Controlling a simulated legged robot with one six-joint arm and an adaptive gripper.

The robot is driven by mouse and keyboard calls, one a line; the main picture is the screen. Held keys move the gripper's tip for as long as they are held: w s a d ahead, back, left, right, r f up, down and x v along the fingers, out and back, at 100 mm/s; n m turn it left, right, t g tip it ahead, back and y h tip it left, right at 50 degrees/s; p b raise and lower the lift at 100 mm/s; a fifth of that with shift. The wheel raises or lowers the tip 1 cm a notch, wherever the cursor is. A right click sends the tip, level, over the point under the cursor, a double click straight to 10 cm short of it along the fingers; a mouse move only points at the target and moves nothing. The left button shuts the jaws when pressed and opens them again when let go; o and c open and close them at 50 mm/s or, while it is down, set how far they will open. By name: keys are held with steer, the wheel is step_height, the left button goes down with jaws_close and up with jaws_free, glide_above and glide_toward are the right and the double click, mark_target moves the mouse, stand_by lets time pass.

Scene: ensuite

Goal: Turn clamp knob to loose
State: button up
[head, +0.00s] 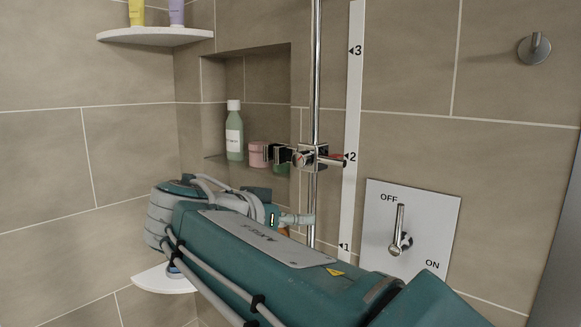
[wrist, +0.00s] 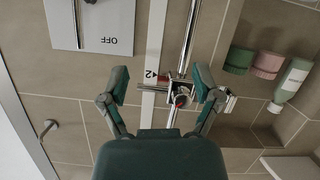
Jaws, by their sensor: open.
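The clamp (head: 313,157) is a chrome block on the vertical shower rail (head: 316,70), level with mark 2 on the white scale strip. In the wrist view, which is upside down, the clamp (wrist: 178,88) has a round knob (wrist: 182,100) with a red mark facing me. My gripper (wrist: 160,84) is open, its two teal fingers spread on either side of the clamp in the picture. Nothing is between the fingertips that they touch, as far as I can see. In the head view my arm fills the lower middle, and the gripper fingers are not clearly visible.
A mixer plate (head: 428,225) with a lever, marked OFF and ON, is right of the rail. A niche left of it holds a green bottle (head: 234,132) and a pink jar (head: 258,154). A corner shelf (head: 155,36) is upper left; a wall hook (head: 534,48) upper right.

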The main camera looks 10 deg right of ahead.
mark_target(297, 159)
steer(key=w+a+r+m+t+h, duration=0.25)
steer(key=a+r+m, duration=0.2)
steer(key=r, duration=0.25)
steer(key=shift+g+h, duration=0.25)
steer(key=shift+h, duration=0.1)
steer(key=x, duration=1)
steer(key=shift+w, duration=0.35)
steer(key=shift+a, duration=0.35)
steer(key=c, duration=0.5)
steer(key=shift+r, duration=0.1)
steer(key=c, duration=0.5)
steer(key=shift+s, duration=0.1)
jaws_close()
